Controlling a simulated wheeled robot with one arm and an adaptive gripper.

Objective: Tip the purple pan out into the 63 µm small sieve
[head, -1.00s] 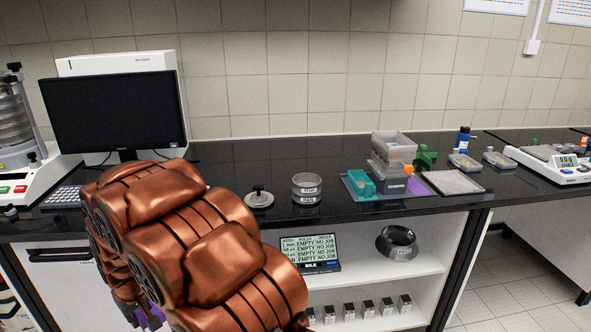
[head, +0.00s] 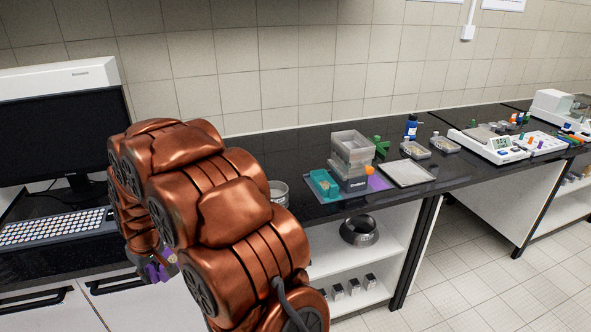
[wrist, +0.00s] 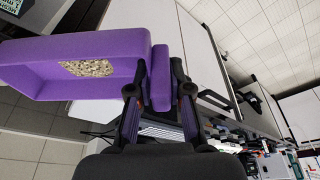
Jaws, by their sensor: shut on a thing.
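The purple pan (wrist: 95,50) fills the upper left of the wrist view, with a small heap of pale grains (wrist: 88,68) on its floor. My gripper (wrist: 155,85) is shut on the pan's purple grip block. In the head view, a bit of the purple pan (head: 157,271) shows low at the left, mostly hidden by my copper arm. A small round metal sieve stack (head: 279,192) stands on the black bench, partly hidden behind my arm. Its label cannot be read now. The pan is apart from the stack, in front of the bench.
A stacked grey box unit (head: 351,150) stands on a mat with a teal block (head: 324,183). A shallow tray (head: 407,173) lies to its right. A monitor (head: 65,140) and keyboard (head: 55,226) are at left. A black ring (head: 360,230) sits on the shelf below.

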